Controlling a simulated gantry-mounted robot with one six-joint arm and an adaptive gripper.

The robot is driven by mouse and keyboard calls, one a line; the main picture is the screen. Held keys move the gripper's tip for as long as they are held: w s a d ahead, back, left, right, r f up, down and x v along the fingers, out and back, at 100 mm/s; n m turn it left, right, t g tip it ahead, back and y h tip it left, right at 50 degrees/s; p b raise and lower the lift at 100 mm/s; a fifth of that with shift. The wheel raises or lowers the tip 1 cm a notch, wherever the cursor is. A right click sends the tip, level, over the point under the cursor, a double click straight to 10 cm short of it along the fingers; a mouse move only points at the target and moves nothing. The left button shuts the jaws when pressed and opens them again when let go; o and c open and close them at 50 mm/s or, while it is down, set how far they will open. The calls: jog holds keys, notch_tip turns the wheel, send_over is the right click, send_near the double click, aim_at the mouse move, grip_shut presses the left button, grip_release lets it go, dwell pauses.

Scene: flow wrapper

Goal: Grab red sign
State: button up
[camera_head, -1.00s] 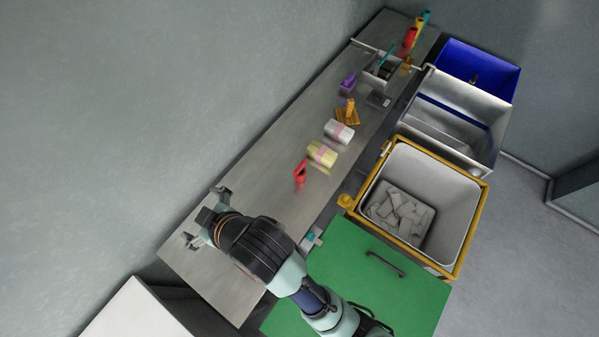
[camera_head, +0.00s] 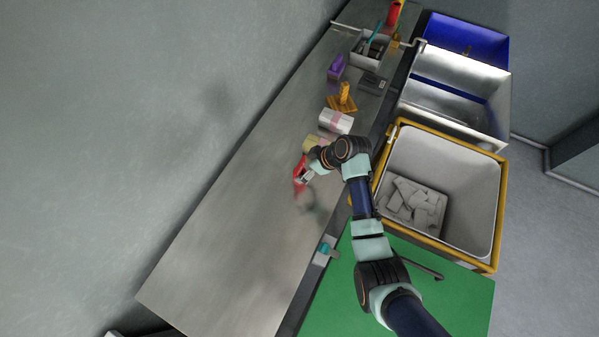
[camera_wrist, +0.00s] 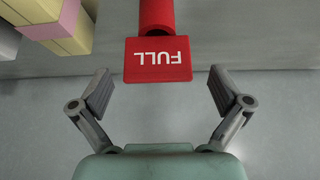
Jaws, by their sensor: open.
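In the head view the red sign (camera_head: 299,175) is on the metal table, partly hidden by my gripper. My gripper (camera_wrist: 160,92) is open, with one finger on each side of the sign's lower edge and gaps on both sides. It touches nothing that I can see. In the head view my gripper (camera_head: 304,176) is over the table at the sign; its fingers are hard to make out there.
A yellow bundle with a pink band (camera_wrist: 62,25) lies left of the sign in the wrist view. A white bundle (camera_head: 336,122) and an orange piece (camera_head: 343,99) are farther along the metal table (camera_head: 220,235). A yellow-rimmed bin (camera_head: 487,215) stands to the right.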

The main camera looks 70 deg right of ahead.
aim_at(301, 168)
jog(key=b+x, duration=0.1)
jog(key=x, duration=0.4)
jog(key=shift+d, duration=0.15)
jog(key=shift+r, duration=0.1)
jog(key=c, duration=1)
notch_tip(301, 168, up, 20)
jog(key=p, duration=0.3)
